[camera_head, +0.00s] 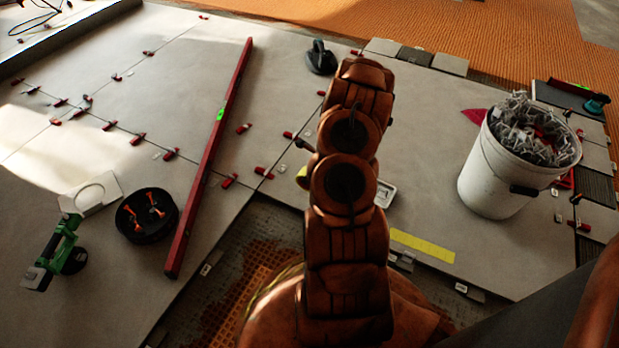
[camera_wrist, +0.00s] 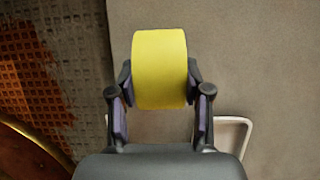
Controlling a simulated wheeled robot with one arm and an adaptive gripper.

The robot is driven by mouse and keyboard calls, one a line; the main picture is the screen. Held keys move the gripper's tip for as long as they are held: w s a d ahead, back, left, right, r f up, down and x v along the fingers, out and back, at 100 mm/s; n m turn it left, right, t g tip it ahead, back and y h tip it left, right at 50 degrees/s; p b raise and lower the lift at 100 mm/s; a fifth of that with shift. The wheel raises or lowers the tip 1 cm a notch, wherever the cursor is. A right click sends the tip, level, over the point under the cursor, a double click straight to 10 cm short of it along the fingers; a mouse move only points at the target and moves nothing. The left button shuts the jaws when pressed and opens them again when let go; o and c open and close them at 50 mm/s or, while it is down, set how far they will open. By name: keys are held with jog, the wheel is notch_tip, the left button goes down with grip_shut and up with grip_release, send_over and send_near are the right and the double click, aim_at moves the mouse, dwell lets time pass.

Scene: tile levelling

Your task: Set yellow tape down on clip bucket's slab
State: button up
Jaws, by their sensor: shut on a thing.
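The yellow tape (camera_wrist: 160,60) is a roll held between the two fingers of my gripper (camera_wrist: 160,88) in the wrist view. My gripper is shut on it, with plain grey slab behind it; whether the tape touches the slab I cannot tell. In the head view my arm hides the gripper and most of the tape; a small yellow patch (camera_head: 302,173) at the arm's left edge may be part of it. The clip bucket (camera_head: 490,178), white and full of grey clips, stands upright on the right of its large grey slab (camera_head: 430,205).
A white-rimmed item (camera_head: 388,194) lies beside my arm, and a yellow strip (camera_head: 423,246) lies along the slab's front edge. A long red level (camera_head: 210,155), a black bowl (camera_head: 147,215) and a green tool (camera_head: 62,245) are left. Slab between arm and bucket is mostly clear.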

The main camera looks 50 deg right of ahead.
jog(key=shift+w+d+f, duration=0.15)
jog(key=shift+w+d, duration=0.3)
jog(key=shift+w, duration=0.15)
notch_tip(320, 180, down, 4)
jog(key=b, duration=0.3)
jog(key=shift+r, duration=0.3)
jog(key=o, duration=1.1)
jog(key=shift+c, duration=0.2)
